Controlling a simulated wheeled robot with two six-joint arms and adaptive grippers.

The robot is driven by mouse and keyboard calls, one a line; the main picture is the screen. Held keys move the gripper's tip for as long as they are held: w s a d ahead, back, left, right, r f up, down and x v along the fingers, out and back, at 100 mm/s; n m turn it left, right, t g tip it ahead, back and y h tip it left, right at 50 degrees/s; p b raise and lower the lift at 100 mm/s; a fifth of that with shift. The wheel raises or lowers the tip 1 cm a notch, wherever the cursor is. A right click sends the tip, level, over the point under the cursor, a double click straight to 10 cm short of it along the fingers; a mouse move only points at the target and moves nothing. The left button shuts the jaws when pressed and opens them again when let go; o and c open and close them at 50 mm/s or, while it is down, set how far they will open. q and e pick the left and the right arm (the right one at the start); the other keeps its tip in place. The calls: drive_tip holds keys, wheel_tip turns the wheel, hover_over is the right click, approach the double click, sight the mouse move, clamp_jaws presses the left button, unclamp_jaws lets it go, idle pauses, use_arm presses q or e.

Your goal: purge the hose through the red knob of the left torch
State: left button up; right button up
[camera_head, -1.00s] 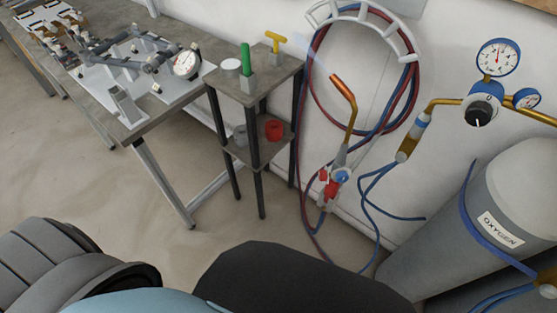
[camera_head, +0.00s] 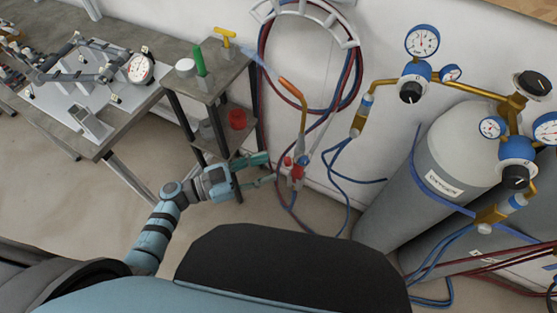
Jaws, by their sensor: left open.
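The torch (camera_head: 304,118) hangs by the wall in front of the hose coil, its copper tip angled up and left. A faint pale-blue streak (camera_head: 262,62) extends from the tip. At its lower end are red parts, one the red knob (camera_head: 288,161), and a blue knob (camera_head: 303,160). Red and blue hoses run down from it. My left gripper (camera_head: 271,169) is open and empty, just left of the red knob, its fingers pointing right towards it. A small gap seems to show between them; exact depth is hard to tell. My right gripper is not in view.
A small stand (camera_head: 215,88) with a green striker-like piece, a yellow T-handle and a red cup is close behind my left arm. A workbench (camera_head: 112,138) is at left. Oxygen cylinder (camera_head: 455,150), regulators and loose hoses fill the right.

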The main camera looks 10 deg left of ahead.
sight(285, 162)
use_arm(q)
drive_tip(key=x, duration=0.4)
drive_tip(key=shift+w+d, duration=0.15)
drive_tip(key=shift+d, duration=0.15)
clamp_jaws()
